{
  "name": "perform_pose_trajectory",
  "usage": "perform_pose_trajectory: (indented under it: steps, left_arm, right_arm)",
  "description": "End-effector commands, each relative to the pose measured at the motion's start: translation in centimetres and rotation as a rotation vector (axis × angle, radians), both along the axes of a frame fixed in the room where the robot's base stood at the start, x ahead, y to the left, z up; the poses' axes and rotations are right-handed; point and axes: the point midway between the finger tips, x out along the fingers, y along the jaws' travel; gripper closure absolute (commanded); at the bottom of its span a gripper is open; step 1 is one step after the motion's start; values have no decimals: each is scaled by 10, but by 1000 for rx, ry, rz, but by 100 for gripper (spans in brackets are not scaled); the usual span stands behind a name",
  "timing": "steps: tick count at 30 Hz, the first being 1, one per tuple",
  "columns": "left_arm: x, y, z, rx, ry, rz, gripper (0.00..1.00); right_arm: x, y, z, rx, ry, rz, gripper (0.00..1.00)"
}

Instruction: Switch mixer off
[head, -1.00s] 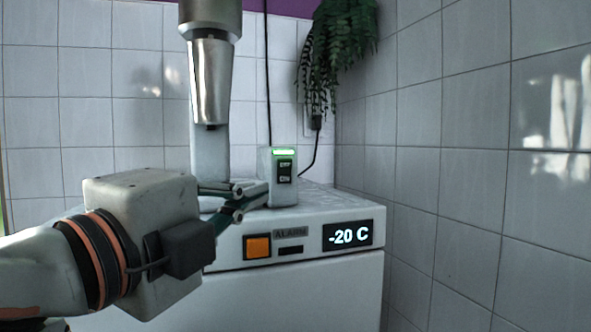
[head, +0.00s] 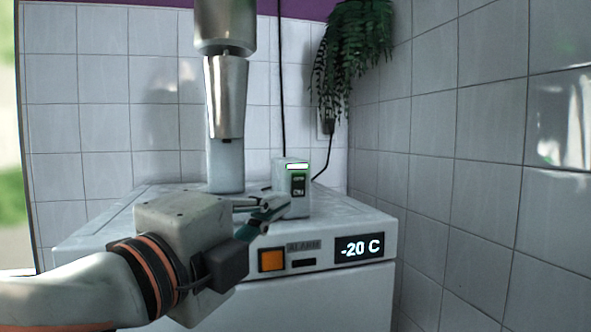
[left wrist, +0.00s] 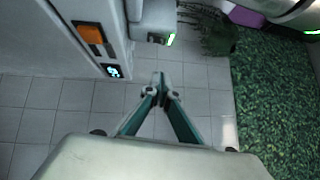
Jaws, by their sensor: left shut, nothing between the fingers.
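The mixer (head: 226,95) is a metal cylinder tapering down over a pale stand on top of the white freezer. Beside it stands a small grey switch box (head: 291,205) with a dark rocker switch (head: 298,185) and a lit strip (head: 297,166) above it, white with a green edge. The box also shows at the top of the left wrist view (left wrist: 155,32), with a green glow. My left gripper (head: 284,206) is shut and empty, its tips at or just in front of the box's lower front; I cannot tell whether they touch. My right gripper is not in view.
The freezer (head: 330,285) has an orange button (head: 271,260) and a display (head: 359,248) reading -20 C. A plant (head: 352,50) hangs behind, near a wall outlet with a cable. A tiled wall (head: 480,170) closes the right side.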

Motion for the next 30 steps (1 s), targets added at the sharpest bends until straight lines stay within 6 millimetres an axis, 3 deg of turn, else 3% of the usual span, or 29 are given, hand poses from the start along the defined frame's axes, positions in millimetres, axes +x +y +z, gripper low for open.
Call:
perform_pose_trajectory:
  steps: [3,12,20,24,30]
  left_arm:
    - [6,-2,3,5,3,2,100]
    - [36,-16,1,10,4,0,100]
    - [80,-40,2,6,1,0,100]
    - [100,-31,5,6,0,1,100]
    - [113,-27,7,5,1,-2,100]
  right_arm:
    - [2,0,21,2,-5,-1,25]
    - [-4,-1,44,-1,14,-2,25]
    - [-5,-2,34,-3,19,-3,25]
    - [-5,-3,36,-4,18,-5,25]
    - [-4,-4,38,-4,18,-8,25]
